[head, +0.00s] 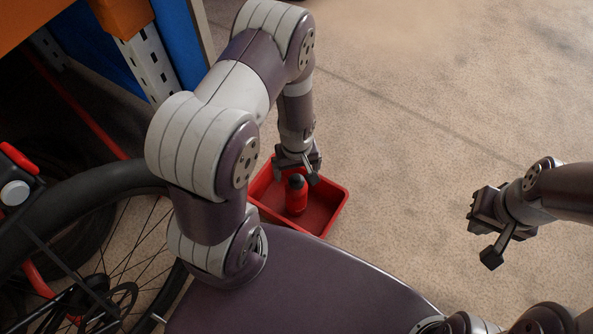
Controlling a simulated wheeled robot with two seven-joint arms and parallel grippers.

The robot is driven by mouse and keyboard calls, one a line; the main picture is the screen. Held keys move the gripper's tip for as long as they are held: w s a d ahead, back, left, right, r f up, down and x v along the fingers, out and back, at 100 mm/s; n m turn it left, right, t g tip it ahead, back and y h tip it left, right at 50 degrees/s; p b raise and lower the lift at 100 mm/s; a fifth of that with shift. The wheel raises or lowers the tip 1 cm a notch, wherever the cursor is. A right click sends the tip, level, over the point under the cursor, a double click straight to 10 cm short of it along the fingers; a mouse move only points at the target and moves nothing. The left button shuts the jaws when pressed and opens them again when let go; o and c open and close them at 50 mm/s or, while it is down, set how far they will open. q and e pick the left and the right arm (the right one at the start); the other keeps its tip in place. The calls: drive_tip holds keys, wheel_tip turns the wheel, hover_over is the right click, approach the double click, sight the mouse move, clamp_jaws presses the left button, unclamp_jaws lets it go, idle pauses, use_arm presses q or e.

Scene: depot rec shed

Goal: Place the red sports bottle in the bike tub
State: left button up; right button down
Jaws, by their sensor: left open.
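The red sports bottle (296,197), with a dark cap, stands upright inside a red tub (335,211) on the floor. The tub is shallow and open at the top, and its left part is hidden behind my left arm. My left gripper (298,173) is open at the bottle's top, with its fingers close around the cap; whether they touch it I cannot tell. My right gripper (479,236) hangs over the bare floor at the right, away from the tub, with its fingers apart and nothing between them.
A bicycle wheel (75,204) with a black tyre and a red frame fills the lower left. A rack with an orange beam (122,16), a perforated metal post (150,66) and a blue panel stands at the upper left. The concrete floor (440,110) is clear right of the tub.

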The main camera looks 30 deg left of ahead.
use_arm(q)
wheel_tip(320, 180, up, 3)
drive_tip(key=shift+r+p, duration=0.1)
drive_tip(key=shift+p, duration=0.4)
drive_tip(key=s+d+r+m, duration=0.1)
drive_tip(key=r+m, duration=0.3)
drive_tip(key=r, duration=0.6)
drive_tip(key=s+d+r+m+t, duration=0.1)
drive_tip(key=s+r+m, duration=0.2)
drive_tip(key=r, duration=0.6)
drive_tip(key=shift+s+d+r+m, duration=0.2)
drive_tip(key=shift+r+m, duration=0.15)
drive_tip(key=shift+m, duration=0.35)
use_arm(e)
wheel_tip(320, 180, up, 2)
drive_tip(key=shift+r, duration=0.1)
use_arm(q)
wheel_tip(320, 180, up, 45)
drive_tip(key=p, duration=4.4)
drive_tip(key=shift+p, duration=0.4)
use_arm(e)
wheel_tip(320, 180, up, 45)
use_arm(q)
drive_tip(key=shift+w, duration=0.1)
